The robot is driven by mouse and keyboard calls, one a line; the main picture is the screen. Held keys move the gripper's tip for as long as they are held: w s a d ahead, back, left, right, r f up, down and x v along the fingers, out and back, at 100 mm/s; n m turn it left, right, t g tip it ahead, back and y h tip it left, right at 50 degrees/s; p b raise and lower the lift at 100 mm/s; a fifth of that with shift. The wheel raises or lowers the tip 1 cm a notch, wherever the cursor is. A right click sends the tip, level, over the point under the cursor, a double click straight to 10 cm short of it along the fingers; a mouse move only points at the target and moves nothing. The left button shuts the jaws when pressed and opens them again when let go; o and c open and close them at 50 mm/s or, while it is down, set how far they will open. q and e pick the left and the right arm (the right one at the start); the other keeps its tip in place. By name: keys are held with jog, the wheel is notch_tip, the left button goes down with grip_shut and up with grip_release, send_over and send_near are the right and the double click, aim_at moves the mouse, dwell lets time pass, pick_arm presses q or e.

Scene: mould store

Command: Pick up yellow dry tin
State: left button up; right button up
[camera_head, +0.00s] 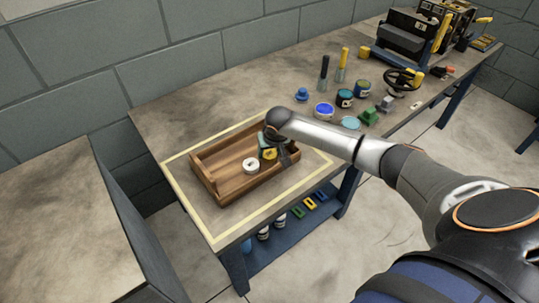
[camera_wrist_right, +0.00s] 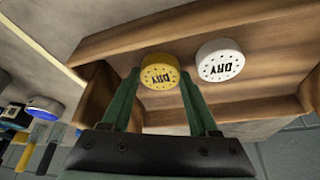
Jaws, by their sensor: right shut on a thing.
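The yellow dry tin (camera_wrist_right: 160,72) has a round lid marked DRY and sits between the two green fingers of my right gripper (camera_wrist_right: 159,80). The fingers are shut on it, over the wooden tray (camera_head: 229,185). In the head view a small part of the yellow tin (camera_head: 269,154) shows beside my right gripper (camera_head: 272,153); the hand hides the rest. I cannot tell whether the yellow tin touches the tray floor. My left gripper is not in view.
The tray walls stand close around the gripper, inside a pale yellow outline (camera_head: 194,219) on the bench. Paint pots, a blue one (camera_head: 324,111) among them, and brushes (camera_head: 342,66) stand farther back. A lower shelf (camera_head: 283,238) holds several items. The bench's back left is clear.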

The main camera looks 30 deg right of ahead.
jog(key=c, duration=0.4)
jog(key=shift+r, duration=0.1)
